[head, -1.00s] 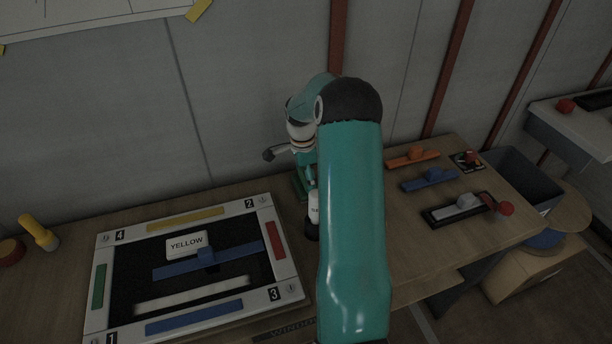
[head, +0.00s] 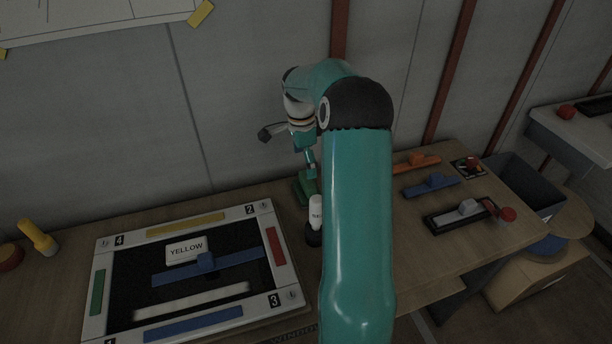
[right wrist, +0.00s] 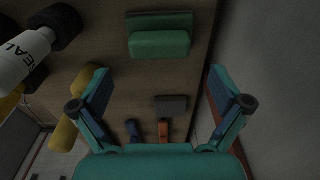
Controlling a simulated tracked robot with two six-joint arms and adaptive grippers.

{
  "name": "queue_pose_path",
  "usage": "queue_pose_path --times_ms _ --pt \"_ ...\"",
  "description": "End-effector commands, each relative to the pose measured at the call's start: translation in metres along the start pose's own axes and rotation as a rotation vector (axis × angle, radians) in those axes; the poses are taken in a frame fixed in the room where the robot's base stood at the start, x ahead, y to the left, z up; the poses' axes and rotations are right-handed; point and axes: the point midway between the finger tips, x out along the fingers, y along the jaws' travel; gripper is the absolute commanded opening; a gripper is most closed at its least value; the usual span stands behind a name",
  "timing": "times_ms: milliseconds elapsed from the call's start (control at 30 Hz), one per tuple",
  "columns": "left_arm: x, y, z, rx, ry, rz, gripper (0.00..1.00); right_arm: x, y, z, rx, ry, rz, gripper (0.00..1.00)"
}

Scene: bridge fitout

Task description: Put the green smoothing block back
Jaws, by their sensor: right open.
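The green smoothing block (head: 305,187) stands on the workbench near the back, left of the white SEAL bottle (head: 315,211). In the right wrist view the block (right wrist: 160,44) shows as a rounded green bar on a flatter green part, at the top centre. My right gripper (head: 289,148) is above the block in the head view. In the wrist view its fingers (right wrist: 160,80) are spread wide with nothing between them, and the block lies beyond the fingertips, apart from them. My right arm hides part of the bench. My left gripper is not in view.
A framed board (head: 100,322) with coloured strips and a YELLOW card (head: 186,249) lies at left. Orange (head: 416,163) and blue (head: 431,186) handled tools and a grey-handled tool in a dark tray (head: 437,224) lie at right. The wall is close behind.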

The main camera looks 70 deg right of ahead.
Motion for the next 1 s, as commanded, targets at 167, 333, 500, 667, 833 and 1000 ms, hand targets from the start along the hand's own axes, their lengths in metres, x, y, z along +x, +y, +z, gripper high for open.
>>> queue_pose_path --times_ms 167,333,500,667,833,1000 --pt "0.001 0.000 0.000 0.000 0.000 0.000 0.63 -0.029 0.000 0.000 0.001 0.000 -0.002 1.00" --pt "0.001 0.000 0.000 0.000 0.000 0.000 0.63 -0.041 0.000 0.000 0.001 -0.001 0.000 1.00" --pt "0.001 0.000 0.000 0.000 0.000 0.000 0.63 -0.043 0.000 0.000 0.001 -0.001 0.000 1.00" --pt "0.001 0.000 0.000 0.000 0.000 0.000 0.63 -0.042 0.000 0.000 0.001 -0.001 0.000 1.00" --pt "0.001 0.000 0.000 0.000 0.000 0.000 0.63 -0.042 0.000 0.000 0.001 0.000 0.001 1.00" --pt "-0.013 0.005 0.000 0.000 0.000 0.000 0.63 -0.058 0.000 -0.001 0.001 0.000 0.000 1.00"
